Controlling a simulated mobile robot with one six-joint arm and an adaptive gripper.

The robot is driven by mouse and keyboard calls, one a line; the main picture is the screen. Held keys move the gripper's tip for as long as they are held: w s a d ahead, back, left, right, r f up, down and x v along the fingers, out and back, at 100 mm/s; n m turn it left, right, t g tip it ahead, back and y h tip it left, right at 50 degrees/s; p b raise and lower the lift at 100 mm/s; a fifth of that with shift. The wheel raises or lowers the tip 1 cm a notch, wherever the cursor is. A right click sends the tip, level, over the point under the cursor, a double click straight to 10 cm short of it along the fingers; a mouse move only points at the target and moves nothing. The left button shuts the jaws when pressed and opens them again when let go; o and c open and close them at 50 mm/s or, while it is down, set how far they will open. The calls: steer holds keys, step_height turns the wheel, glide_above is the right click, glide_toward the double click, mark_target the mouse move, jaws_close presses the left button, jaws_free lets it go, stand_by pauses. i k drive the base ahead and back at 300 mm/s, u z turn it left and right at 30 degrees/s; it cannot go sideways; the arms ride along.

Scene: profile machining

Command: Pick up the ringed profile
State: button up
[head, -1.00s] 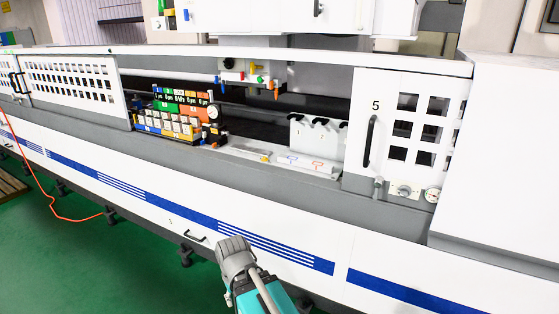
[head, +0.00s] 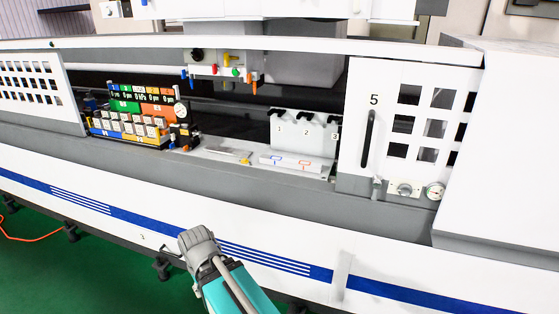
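In the head view, a low white block (head: 265,166) lies on the machine's ledge, with a blue outline mark and an orange-red outline mark on it. A thin pale strip (head: 222,152) with a yellow bit at its right end lies to its left. I cannot tell which piece is the ringed profile; the details are too small. My teal arm with a grey joint shows at the bottom, in front of the machine's white lower panel and apart from the ledge.
Behind the block stands a white rack (head: 300,130) numbered 1 to 3 with black hooks. A colourful control panel (head: 140,115) stands left of the ledge. A white sliding door (head: 385,150) marked 5 closes off the right side. Coloured nozzles (head: 235,71) hang above the opening.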

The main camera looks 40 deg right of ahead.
mark_target(266, 159)
steer(key=z, duration=0.5)
steer(key=i, duration=0.9)
steer(key=z, duration=0.75)
